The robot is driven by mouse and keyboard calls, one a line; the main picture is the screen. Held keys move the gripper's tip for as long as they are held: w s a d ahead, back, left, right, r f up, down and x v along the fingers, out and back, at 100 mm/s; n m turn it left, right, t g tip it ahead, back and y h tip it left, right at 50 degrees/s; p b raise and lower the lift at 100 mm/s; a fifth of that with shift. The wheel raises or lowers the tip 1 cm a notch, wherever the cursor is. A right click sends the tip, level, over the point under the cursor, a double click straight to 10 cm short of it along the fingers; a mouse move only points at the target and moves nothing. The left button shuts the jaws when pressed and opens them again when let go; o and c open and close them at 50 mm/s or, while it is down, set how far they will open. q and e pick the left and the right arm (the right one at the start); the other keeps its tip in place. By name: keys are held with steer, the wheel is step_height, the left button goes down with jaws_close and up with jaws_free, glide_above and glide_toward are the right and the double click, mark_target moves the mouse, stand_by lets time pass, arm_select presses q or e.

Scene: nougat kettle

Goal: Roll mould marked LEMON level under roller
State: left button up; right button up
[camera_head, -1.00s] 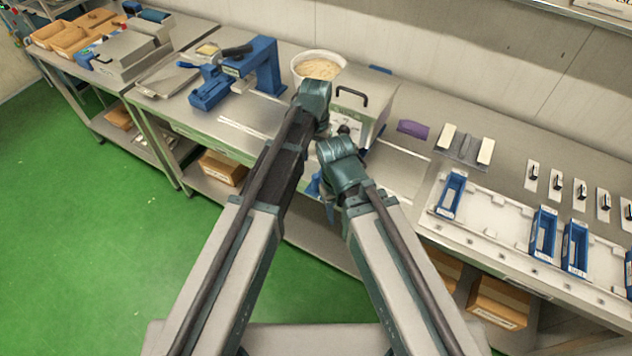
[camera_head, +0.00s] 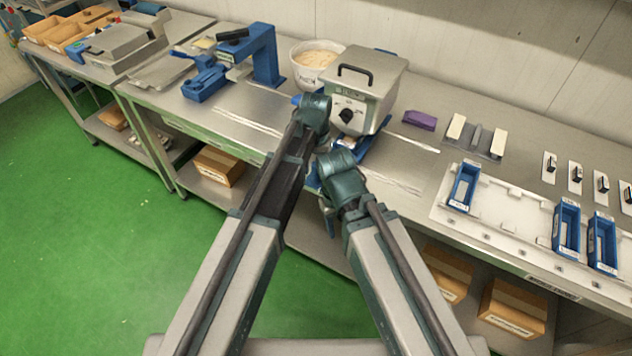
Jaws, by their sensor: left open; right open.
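Several blue moulds stand in the long white tray (camera_head: 530,240) on the right: one apart (camera_head: 464,188), and two close together (camera_head: 567,229) (camera_head: 602,242). Their labels are too small to read, so I cannot tell which is LEMON. A steel box machine (camera_head: 368,88) with a black handle and knob stands mid-bench; a blue part (camera_head: 375,147) shows low beside it. I cannot tell whether the roller is there. My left gripper (camera_head: 312,110) is open at the machine's front left. My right gripper (camera_head: 335,172) is open, lower, in front of the bench edge. Both sets of fingertips are mostly hidden.
A blue press frame (camera_head: 264,55) is to the left. A purple block (camera_head: 420,120) and a block holder (camera_head: 474,137) lie to the right. Cartons (camera_head: 219,165) sit on the lower shelf.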

arm_select(q)
step_height(320, 180, down, 2)
steer(key=shift+f+b, duration=0.1)
steer(key=shift+b, duration=0.5)
steer(key=shift+c, duration=0.2)
jaws_close()
stand_by(0.8)
